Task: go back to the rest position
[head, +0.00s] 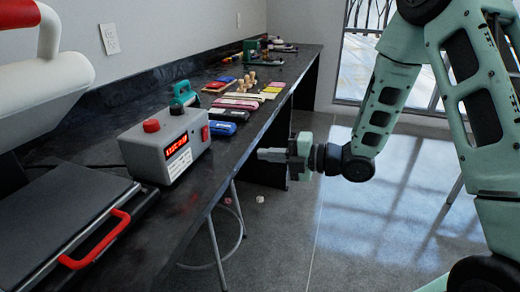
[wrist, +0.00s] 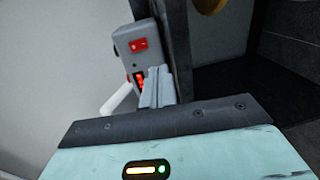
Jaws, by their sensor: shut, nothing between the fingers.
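My gripper (head: 268,154) is at the end of my green arm, in the air just right of the counter's front edge in the head view. Its fingers point left toward the counter. In the wrist view the fingers (wrist: 157,88) are together with nothing between them. A grey control box (head: 172,146) with a red button on top and a red lit display stands on the counter. It also shows in the wrist view (wrist: 140,50), beyond the fingers. My gripper touches nothing that I can see.
The dark counter (head: 105,180) runs along the left wall. A heat press (head: 60,225) with a red handle stands at its near end. Several blocks, tools and wooden pieces lie farther back. A stool (head: 217,240) stands under the counter. The floor (head: 350,240) on the right looks clear.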

